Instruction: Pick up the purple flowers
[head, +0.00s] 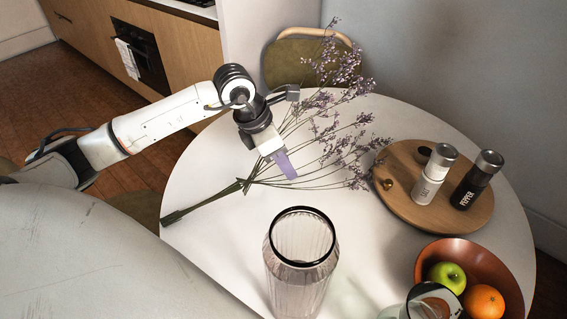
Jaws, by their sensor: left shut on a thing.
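The purple flowers (338,142) lie spread on the white round table. Their thin green stems gather into a thick stalk end (205,202) pointing to the lower left. My left gripper (284,165) reaches down from above onto the stems, just left of the blossoms. It is shut on the flower stems, though the fingertips hide the exact place of the grip. The flowers seem to be at or near the table top; I cannot tell whether they are lifted. My right gripper is not in view.
A ribbed glass vase (300,270) stands in front. A wooden board (400,200) at right holds a salt shaker (435,175) and a pepper shaker (477,180). A brown bowl (505,275) holds an apple and an orange, beside a glass (432,302). A chair (290,62) stands behind the table (215,165).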

